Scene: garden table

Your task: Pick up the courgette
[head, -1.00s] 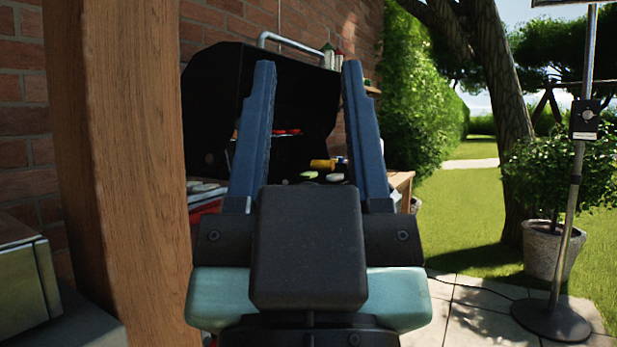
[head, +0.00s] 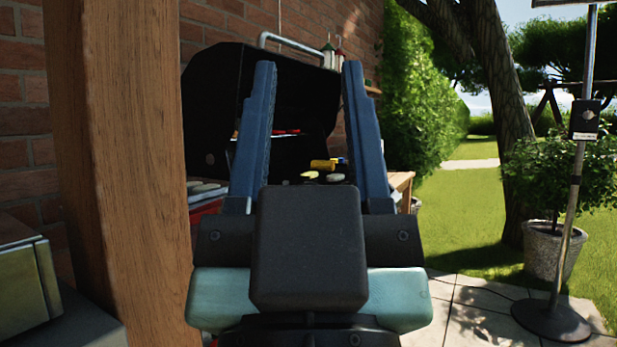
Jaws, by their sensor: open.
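My gripper (head: 308,68) is open in the middle of the head view, its two blue fingers pointing up and away. Nothing is held between them. Beyond the fingers, small items lie far off in front of a black open-lidded grill: a yellow item (head: 322,164), a small pale yellow-green item (head: 310,174) and a pale greyish item (head: 335,177). They are too small to tell whether one is the courgette. My gripper hides much of the surface below them.
A thick wooden post (head: 120,170) stands close on the left. The black grill (head: 212,115) stands against the brick wall (head: 225,22). A heater pole (head: 575,190) and a potted shrub (head: 548,245) stand on the right. Paving (head: 470,325) and lawn are open at right.

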